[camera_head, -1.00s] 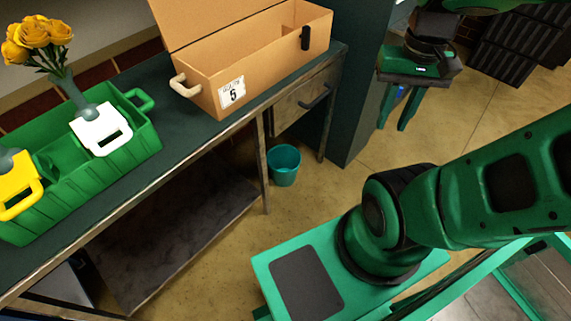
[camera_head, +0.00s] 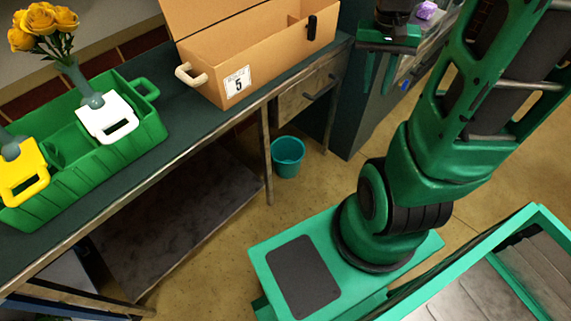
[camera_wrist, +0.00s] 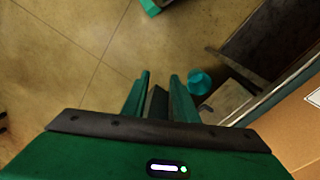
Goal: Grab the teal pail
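The teal pail (camera_head: 288,158) stands upright on the floor beside the bench, below its drawer. It also shows small in the wrist view (camera_wrist: 199,82), just right of the fingers and well beyond them. My gripper (camera_head: 378,85) hangs in the air at the upper right of the head view, higher than the pail and apart from it. In the wrist view its two fingers (camera_wrist: 160,85) are spread with nothing held between them.
The bench (camera_head: 190,128) carries a green crate (camera_head: 100,150) with yellow and white holders and yellow roses (camera_head: 42,25), and an open cardboard box (camera_head: 238,85) marked 5. A dark cabinet stands behind my gripper. The floor around the pail's front is clear.

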